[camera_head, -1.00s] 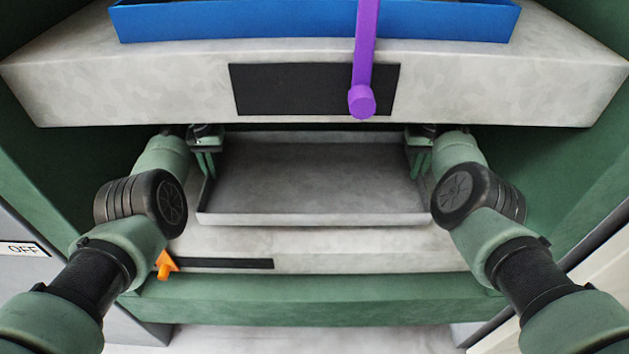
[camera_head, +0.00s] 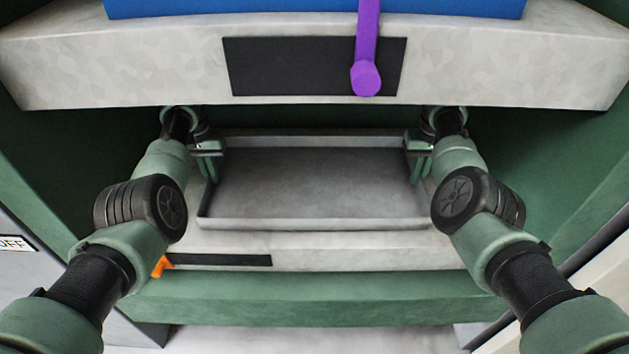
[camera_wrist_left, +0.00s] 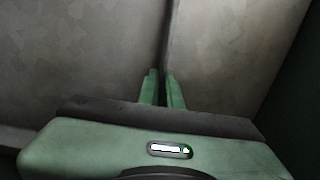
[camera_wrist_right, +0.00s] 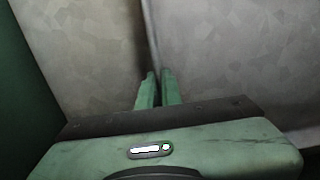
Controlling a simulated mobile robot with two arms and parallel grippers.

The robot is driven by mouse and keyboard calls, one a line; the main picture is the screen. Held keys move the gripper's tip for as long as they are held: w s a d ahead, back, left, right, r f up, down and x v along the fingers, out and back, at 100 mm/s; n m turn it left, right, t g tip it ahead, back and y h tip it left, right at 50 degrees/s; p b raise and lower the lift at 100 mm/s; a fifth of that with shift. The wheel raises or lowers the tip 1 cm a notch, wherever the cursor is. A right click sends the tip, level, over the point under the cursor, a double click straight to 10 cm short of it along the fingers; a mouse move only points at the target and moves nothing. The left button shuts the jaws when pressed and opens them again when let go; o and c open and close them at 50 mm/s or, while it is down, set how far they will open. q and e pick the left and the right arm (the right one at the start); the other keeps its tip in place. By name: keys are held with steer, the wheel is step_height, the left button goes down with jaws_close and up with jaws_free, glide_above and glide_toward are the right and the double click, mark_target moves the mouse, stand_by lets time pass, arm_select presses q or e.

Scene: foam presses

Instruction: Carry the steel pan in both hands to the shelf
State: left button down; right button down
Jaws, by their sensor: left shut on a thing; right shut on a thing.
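The steel pan (camera_head: 315,185) is a shallow grey rectangular tray in the middle of the head view. It lies between the upper and lower blocks of the press and looks about level. My left gripper (camera_head: 212,168) is shut on its left wall, and my right gripper (camera_head: 416,168) is shut on its right wall. In the left wrist view the fingers (camera_wrist_left: 163,88) pinch the thin wall (camera_wrist_left: 166,40). In the right wrist view the fingers (camera_wrist_right: 156,88) do the same on the other wall (camera_wrist_right: 150,35). I cannot tell whether the pan touches the lower block. The shelf is not recognisable here.
The upper press block (camera_head: 500,70) hangs close above my wrists, with a purple handle (camera_head: 366,60) and a blue part (camera_head: 250,8) on it. The pale lower block (camera_head: 400,250) has an orange lever (camera_head: 161,266). Green frame walls (camera_head: 570,175) stand on both sides.

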arm_select(q)
steer(key=shift+f, duration=0.35)
arm_select(e)
steer(key=shift+f, duration=0.35)
arm_select(q)
steer(key=c, duration=2)
jaws_free()
steer(key=shift+f+b, duration=0.1)
steer(key=shift+b, duration=0.2)
arm_select(e)
steer(key=c, duration=2)
jaws_free()
steer(key=shift+f, duration=0.1)
arm_select(q)
steer(key=o, duration=0.4)
arm_select(e)
steer(key=o, duration=0.4)
